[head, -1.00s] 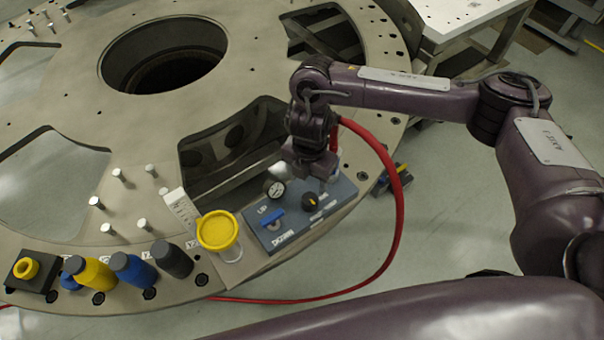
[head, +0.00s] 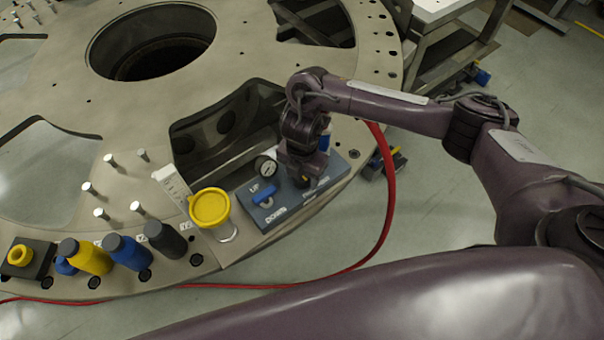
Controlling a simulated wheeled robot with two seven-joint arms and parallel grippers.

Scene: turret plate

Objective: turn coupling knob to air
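The blue-grey control panel (head: 338,177) sits on the edge of the turret plate. It carries a round gauge, a blue lever (head: 264,195) with UP and DOWN labels, and the dark coupling knob (head: 305,182) with a yellow mark. My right gripper (head: 303,178) points down right over the knob and hides most of it. Whether its fingers touch or grip the knob, and which way the knob points, I cannot tell. The label beside the knob is partly covered. My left gripper is not in view.
A yellow-lidded clear cup (head: 209,207) stands left of the panel. Yellow, blue and black bottles (head: 165,239) line the plate's front edge. A red hose (head: 390,190) loops behind my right arm and along the floor. Metal pegs (head: 138,208) stand on the plate (head: 225,75).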

